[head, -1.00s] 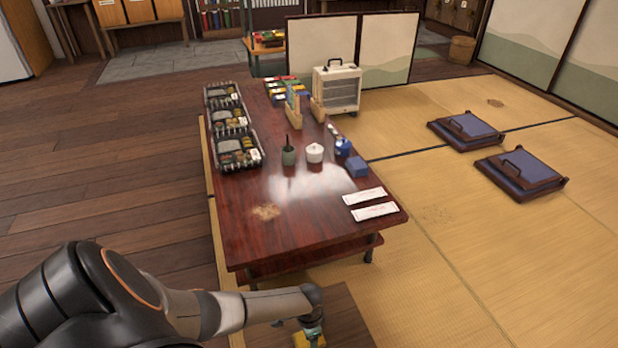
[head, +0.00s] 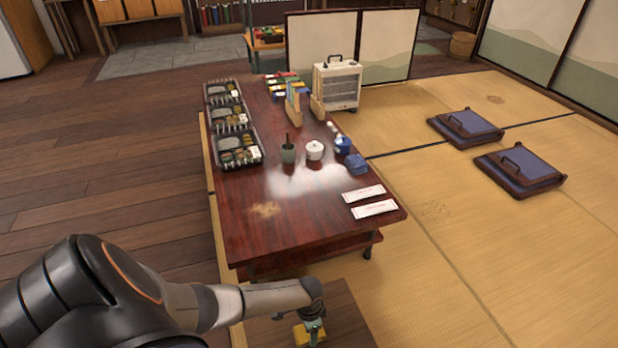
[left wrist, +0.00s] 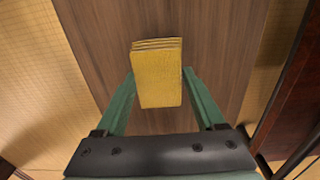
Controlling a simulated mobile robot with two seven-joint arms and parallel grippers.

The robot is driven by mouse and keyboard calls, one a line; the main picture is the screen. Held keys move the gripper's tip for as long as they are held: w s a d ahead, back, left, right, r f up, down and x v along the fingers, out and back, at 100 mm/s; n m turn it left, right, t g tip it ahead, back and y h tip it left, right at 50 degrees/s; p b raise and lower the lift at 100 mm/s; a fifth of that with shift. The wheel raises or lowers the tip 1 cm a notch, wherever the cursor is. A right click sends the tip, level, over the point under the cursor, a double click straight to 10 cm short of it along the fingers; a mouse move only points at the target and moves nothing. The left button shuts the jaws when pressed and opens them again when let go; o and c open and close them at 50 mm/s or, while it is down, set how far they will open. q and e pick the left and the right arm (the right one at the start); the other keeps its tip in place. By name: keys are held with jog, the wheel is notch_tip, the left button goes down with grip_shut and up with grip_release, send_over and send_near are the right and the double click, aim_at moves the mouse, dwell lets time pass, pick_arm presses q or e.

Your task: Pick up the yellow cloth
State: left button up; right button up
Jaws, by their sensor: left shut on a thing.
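The yellow cloth (left wrist: 157,80) is a folded, layered pad between the green fingers of my left gripper (left wrist: 158,84) in the left wrist view. The fingers are shut on it from both sides. In the head view the cloth (head: 302,336) shows at the bottom edge, under my left gripper (head: 312,328), over a small brown wooden surface (head: 348,318). I cannot tell whether the cloth still touches that surface. My right gripper is in neither view.
A long dark red table (head: 240,225) stands just beyond, with lunch boxes (head: 237,150), a white lidded pot (head: 314,150), a blue cloth-like block (head: 356,164) and white packets (head: 375,208). Cushioned floor seats (head: 520,168) lie on tatami at the right.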

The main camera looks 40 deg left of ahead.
pick_arm(q)
jog(key=s+a+r+p, duration=0.3)
jog(key=a+r+p, duration=0.4)
jog(key=a+r, duration=0.4)
jog(key=shift+s+a, duration=0.25)
jog(key=shift+a, duration=1.1)
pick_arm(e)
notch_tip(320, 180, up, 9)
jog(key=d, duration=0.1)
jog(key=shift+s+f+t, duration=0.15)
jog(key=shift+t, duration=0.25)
